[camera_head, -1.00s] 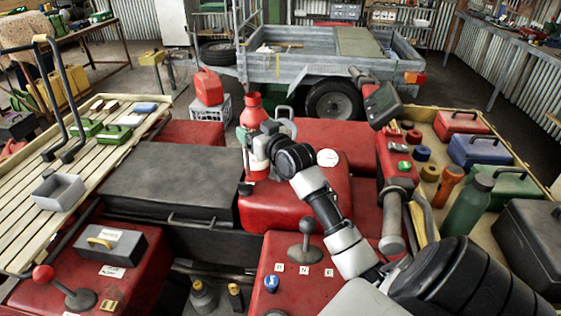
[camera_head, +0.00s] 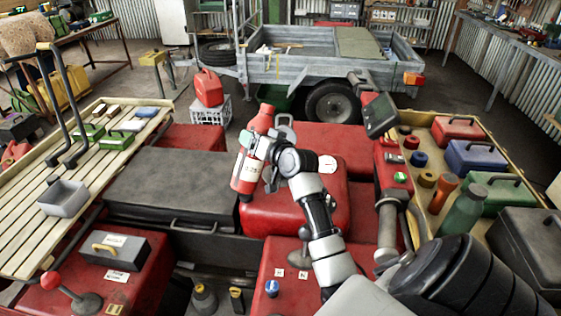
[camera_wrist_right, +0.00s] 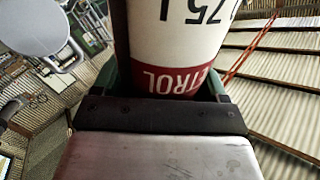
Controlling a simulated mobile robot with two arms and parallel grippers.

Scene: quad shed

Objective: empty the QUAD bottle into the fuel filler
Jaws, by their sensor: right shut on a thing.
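The red bottle (camera_head: 247,172) with a white label is held by my right gripper (camera_head: 258,150) above the left part of the red tank (camera_head: 290,205). It is tilted, its upper end leaning right and its lower end left. The right wrist view shows its white label with a red band (camera_wrist_right: 185,50) close between the jaws. A grey round piece with a loop (camera_head: 284,127) stands just behind and right of the bottle, possibly the filler's cap; it may be the grey disc in the wrist view (camera_wrist_right: 35,25). I cannot make out the filler opening. My left gripper is out of view.
A white dial (camera_head: 327,164) sits on the tank right of my gripper. A black box lid (camera_head: 165,185) lies left. The handlebar controls (camera_head: 393,155) stand right. A slatted rack (camera_head: 85,180) is far left, a tray of toolboxes and bottles far right.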

